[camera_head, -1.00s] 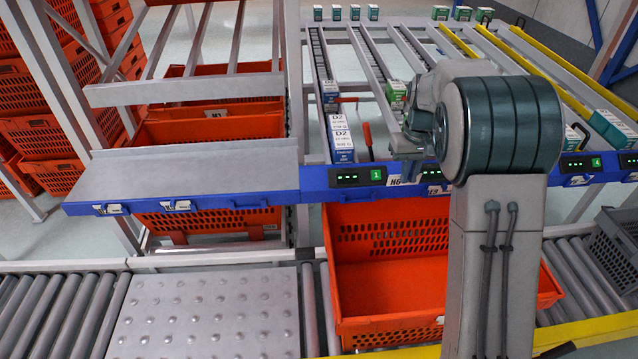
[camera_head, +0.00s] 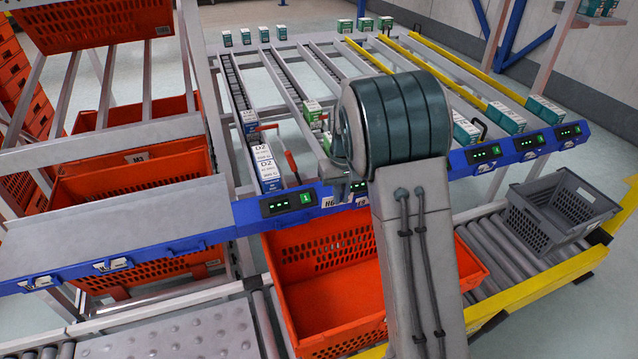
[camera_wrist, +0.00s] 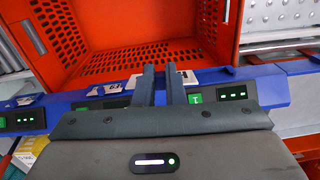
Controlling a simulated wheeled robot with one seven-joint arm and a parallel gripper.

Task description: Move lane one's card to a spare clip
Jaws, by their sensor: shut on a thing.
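My gripper (camera_wrist: 161,72) is at the blue front rail, and its two dark fingers point down past the rail's edge. It is shut on a white card (camera_wrist: 188,77) that shows mostly behind the fingers. In the head view, a white card marked H6 (camera_head: 331,200) is at my gripper (camera_head: 341,192), just right of the lit lane display "1" (camera_head: 305,199). A second card (camera_wrist: 114,88) sits on the rail beside it. Two clips (camera_head: 112,265) (camera_head: 38,282) with pale fronts are on the blue edge of the left shelf. My arm hides part of the rail.
An orange tote (camera_head: 330,255) stands below the rail. Sloped lanes hold blue-and-white D2 boxes (camera_head: 266,170) and a green box (camera_head: 312,112). A grey crate (camera_head: 560,210) is on the rollers at the right. The grey left shelf (camera_head: 120,225) is bare.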

